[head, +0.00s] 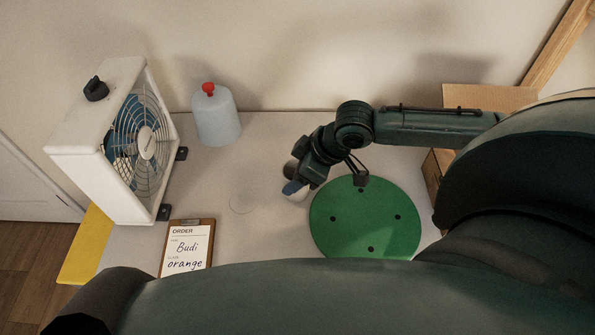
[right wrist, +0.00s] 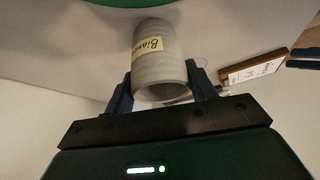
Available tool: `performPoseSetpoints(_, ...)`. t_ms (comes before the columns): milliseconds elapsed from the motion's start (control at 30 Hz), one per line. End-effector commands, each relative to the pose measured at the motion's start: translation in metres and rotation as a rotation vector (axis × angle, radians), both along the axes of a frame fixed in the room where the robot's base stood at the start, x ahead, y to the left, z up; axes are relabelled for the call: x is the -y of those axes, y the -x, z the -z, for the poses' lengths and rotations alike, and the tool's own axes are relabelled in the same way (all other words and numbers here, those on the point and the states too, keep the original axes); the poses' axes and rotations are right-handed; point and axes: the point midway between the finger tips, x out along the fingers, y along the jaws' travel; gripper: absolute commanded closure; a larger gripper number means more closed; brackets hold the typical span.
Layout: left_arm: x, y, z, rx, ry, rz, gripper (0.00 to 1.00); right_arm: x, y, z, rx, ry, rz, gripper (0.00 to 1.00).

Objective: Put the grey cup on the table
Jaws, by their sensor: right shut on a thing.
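My right gripper (head: 292,188) is shut on the grey cup (head: 299,196), over the table just left of the green disc. In the head view the cup is mostly hidden behind the gripper. In the right wrist view the cup (right wrist: 158,62) sits between the two fingers, with a yellow label whose writing starts "Bian". I cannot tell whether the cup touches the table. The light grey table (head: 270,135) has a faint circle outline (head: 243,203) left of the gripper.
A white box fan (head: 110,150) stands at the left. A pale bottle with a red top (head: 216,118) stands at the back. An order clipboard (head: 187,247) reads "Budi" and "orange". The green disc (head: 365,225) lies right of the gripper. A cardboard box (head: 480,97) is farther right.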

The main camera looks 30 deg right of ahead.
Motion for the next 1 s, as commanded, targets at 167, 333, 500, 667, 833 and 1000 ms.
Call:
performPoseSetpoints(167, 0.000, 0.000, 0.000, 0.000, 0.000, 0.001, 0.45, 0.000, -0.001, -0.001, 0.002, 0.000, 0.000, 0.73)
performPoseSetpoints(333, 0.000, 0.000, -0.001, 0.000, 0.000, 0.001, 0.45, 0.000, 0.000, 0.003, 0.000, 0.000, 0.001, 0.43)
performPoseSetpoints(500, 0.000, 0.000, -0.001, 0.000, 0.000, 0.001, 0.45, 0.000, 0.000, 0.003, 0.000, 0.000, 0.001, 0.30)
performPoseSetpoints(667, 0.000, 0.000, -0.001, 0.000, 0.000, 0.001, 0.45, 0.000, 0.000, 0.002, 0.000, 0.000, 0.000, 0.22)
performPoseSetpoints(833, 0.000, 0.000, 0.000, 0.000, 0.000, 0.000, 0.45, 0.000, 0.000, 0.002, 0.001, 0.001, 0.000, 0.22)
performPoseSetpoints(1000, 0.000, 0.000, -0.002, -0.001, 0.000, 0.000, 0.45, 0.005, 0.004, -0.012, 0.001, 0.003, 0.001, 0.22)
